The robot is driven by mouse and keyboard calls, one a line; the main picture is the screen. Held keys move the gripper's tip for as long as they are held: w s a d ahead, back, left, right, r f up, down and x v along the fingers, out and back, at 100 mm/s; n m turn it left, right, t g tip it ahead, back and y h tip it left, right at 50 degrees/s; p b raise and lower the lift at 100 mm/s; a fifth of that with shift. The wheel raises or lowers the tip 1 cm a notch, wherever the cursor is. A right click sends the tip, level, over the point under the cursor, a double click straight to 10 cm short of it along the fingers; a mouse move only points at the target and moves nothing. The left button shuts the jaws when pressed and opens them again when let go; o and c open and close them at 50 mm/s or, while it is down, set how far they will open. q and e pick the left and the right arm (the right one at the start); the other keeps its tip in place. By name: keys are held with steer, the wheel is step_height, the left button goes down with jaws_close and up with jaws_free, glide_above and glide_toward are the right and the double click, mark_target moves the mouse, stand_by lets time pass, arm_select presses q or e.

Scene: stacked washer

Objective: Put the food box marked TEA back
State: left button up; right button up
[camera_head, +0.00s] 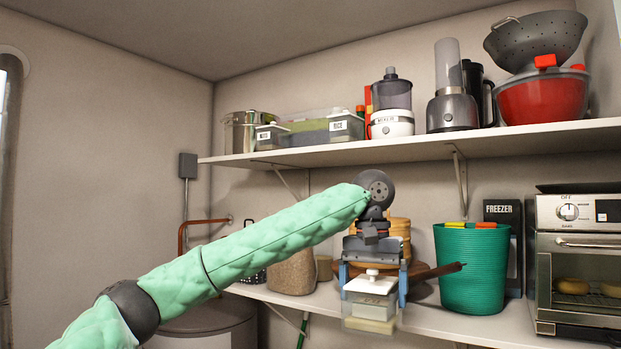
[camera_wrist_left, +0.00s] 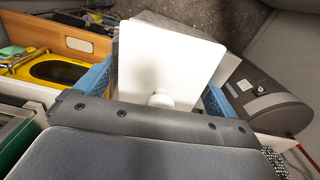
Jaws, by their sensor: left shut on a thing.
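My left gripper (camera_head: 373,285) is shut on a clear food box (camera_head: 370,310) with a white lid, its blue fingers on either side. The box hangs upright in front of the lower shelf, below the upper shelf's level. No marking on it can be read. In the left wrist view, the white lid (camera_wrist_left: 165,55) with its round knob lies between the blue fingers (camera_wrist_left: 160,92). Two lidded clear boxes with white labels, a small one (camera_head: 271,137) and a larger one (camera_head: 345,127), stand on the upper shelf (camera_head: 420,147). My right gripper is not in view.
The upper shelf also holds a steel pot (camera_head: 245,131), a mixer (camera_head: 391,105), a blender (camera_head: 448,90) and a red bowl (camera_head: 542,98). The lower shelf (camera_head: 460,322) holds a teal basket (camera_head: 471,270) and a toaster oven (camera_head: 575,260). A pan handle (camera_head: 436,270) sticks out behind the gripper.

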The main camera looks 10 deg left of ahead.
arm_select(q)
steer(key=s+d+r+p, duration=0.2)
steer(key=d+r, duration=0.1)
steer(key=r, duration=0.8)
steer(key=s+d+r+m+p, duration=0.1)
steer(key=s+d+r, duration=0.15)
steer(key=r, duration=0.85)
steer(key=s+d+r+p, duration=0.2)
steer(key=d+r, duration=0.2)
steer(key=r, duration=0.6)
steer(key=s+a+r+m+p, duration=0.1)
steer(key=s+a+r+m, duration=0.1)
steer(key=r+m, duration=0.8)
steer(key=s+a+r+m+p, duration=0.1)
steer(key=s+r+m, duration=0.3)
steer(key=m, duration=2.1)
step_height(320, 180, up, 6)
steer(key=shift+s+a+r, duration=0.2)
steer(key=shift+s+a, duration=0.1)
steer(key=shift+a, duration=0.35)
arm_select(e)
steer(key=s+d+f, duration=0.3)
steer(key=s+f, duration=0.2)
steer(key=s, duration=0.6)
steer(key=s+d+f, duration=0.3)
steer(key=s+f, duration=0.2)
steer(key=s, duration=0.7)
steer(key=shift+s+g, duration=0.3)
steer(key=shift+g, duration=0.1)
